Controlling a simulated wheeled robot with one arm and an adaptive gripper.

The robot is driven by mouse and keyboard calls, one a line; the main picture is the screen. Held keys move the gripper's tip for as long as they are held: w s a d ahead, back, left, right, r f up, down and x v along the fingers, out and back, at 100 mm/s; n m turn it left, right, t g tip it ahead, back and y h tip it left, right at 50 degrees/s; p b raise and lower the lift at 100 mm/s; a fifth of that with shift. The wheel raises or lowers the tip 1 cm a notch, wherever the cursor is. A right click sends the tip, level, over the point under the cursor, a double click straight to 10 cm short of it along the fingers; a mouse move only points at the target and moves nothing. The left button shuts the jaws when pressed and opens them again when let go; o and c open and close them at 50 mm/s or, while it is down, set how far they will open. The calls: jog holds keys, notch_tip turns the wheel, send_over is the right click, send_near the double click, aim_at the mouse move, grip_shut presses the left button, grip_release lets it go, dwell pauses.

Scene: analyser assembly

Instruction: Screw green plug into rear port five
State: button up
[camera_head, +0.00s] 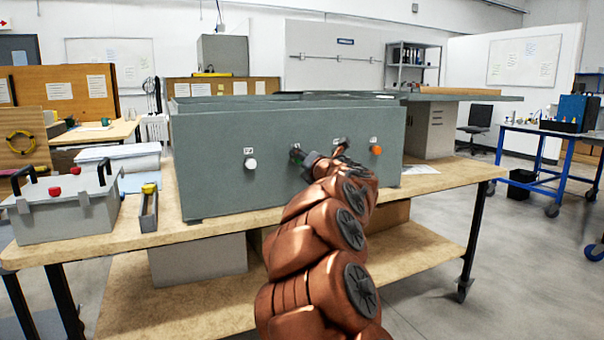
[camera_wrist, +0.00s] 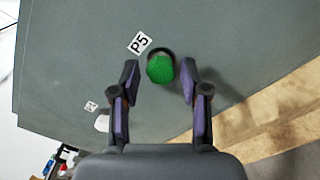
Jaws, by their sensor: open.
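The green plug (camera_wrist: 160,69) sits at the port beside the P5 label (camera_wrist: 139,42) on the grey panel in the wrist view. A dark ring shows around its upper edge; how deep it sits I cannot tell. My gripper (camera_wrist: 160,84) is open, with one finger on each side of the plug and a gap to both. In the head view my gripper (camera_head: 326,161) is at the middle of the grey analyser box (camera_head: 215,175).
A white plug (camera_head: 250,164) is left of my gripper on the same panel, and an orange plug (camera_head: 376,150) is right of it. A grey case (camera_head: 65,215) and a small narrow tray (camera_head: 148,212) stand on the wooden bench (camera_head: 440,190) at left. Papers lie at right.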

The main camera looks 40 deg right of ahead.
jog(key=n+b, duration=0.2)
jog(key=n, duration=0.1)
grip_shut()
dwell(0.5)
